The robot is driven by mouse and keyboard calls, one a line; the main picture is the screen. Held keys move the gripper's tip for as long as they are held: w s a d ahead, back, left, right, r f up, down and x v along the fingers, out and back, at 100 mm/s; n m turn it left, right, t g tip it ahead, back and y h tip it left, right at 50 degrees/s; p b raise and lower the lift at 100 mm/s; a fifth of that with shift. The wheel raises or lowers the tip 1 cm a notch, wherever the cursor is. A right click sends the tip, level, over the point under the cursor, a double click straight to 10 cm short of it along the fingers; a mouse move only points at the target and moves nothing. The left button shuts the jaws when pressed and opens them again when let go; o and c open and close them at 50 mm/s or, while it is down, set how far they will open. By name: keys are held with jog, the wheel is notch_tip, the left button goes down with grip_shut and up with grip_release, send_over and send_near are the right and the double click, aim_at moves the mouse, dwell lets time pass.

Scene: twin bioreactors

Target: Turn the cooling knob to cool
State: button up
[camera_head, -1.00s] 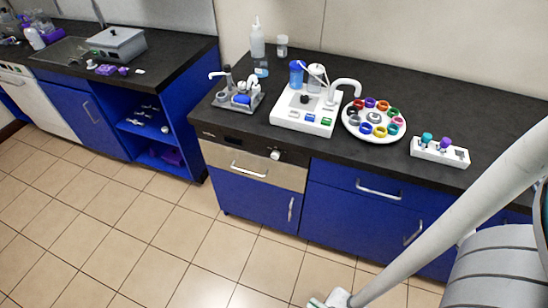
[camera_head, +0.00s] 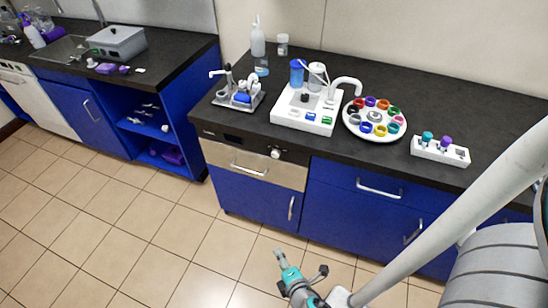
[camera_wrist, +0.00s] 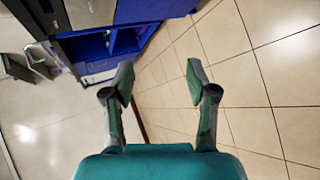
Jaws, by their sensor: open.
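The white bioreactor station (camera_head: 305,110) stands on the dark counter, with a blue-capped vessel (camera_head: 297,73), a white vessel (camera_head: 317,78) and a small black knob (camera_head: 305,98) on its top. A pale round knob (camera_head: 275,154) sits on the steel-fronted panel below the counter edge. I cannot read labels, so which knob is for cooling, and its setting, are unclear. My gripper (camera_wrist: 160,82) is open and empty, its two fingers wide apart. In the head view my gripper (camera_head: 290,274) is low over the floor, in front of the cabinets and well apart from both knobs.
A round tray of coloured rings (camera_head: 349,123) and a white rack (camera_head: 440,152) stand right of the station. A small grey tray of instruments (camera_head: 250,105) stands left of it. Handles stick out from the blue cabinets (camera_head: 350,212). The tiled floor (camera_head: 130,240) is clear.

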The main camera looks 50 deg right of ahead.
jog(key=w+d+r+n+g+h, duration=0.1)
jog(key=w+d+n+h, duration=0.35)
jog(key=w+d, duration=0.5)
jog(key=n+g+h, duration=0.1)
jog(key=g+h, duration=0.2)
jog(key=h, duration=0.4)
send_near(275, 155)
jog(key=shift+n, duration=0.25)
jog(key=x, duration=0.9)
jog(key=shift+w+f, duration=0.1)
jog(key=shift+f, duration=0.1)
grip_shut()
